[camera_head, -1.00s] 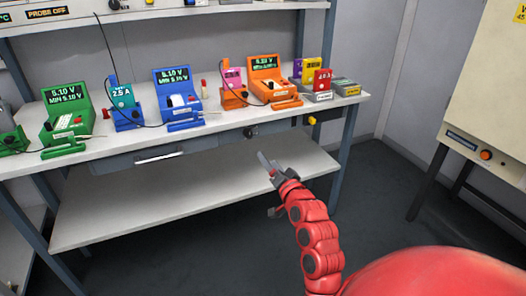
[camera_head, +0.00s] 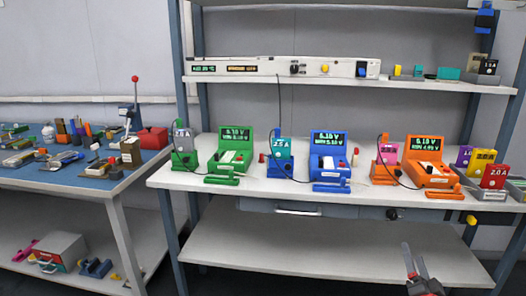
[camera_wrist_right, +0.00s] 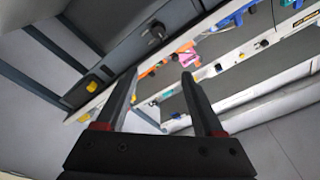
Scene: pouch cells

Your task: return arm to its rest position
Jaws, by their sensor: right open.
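My right gripper (camera_head: 416,268) shows at the bottom right of the head view, in front of the bench's lower shelf. Its two fingers are apart with nothing between them. In the right wrist view the same gripper (camera_wrist_right: 158,95) has its dark fingers spread and empty, with the bench edge beyond them. Only the end of my right arm shows in the head view. My left gripper is in neither view.
The white bench (camera_head: 270,192) holds green (camera_head: 232,150), blue (camera_head: 330,150) and orange (camera_head: 425,160) meters. Coloured pouch cells (camera_head: 482,165) stand at its right end. A blue-topped table (camera_head: 80,178) with tools is at the left. A white shelf (camera_head: 290,83) runs above.

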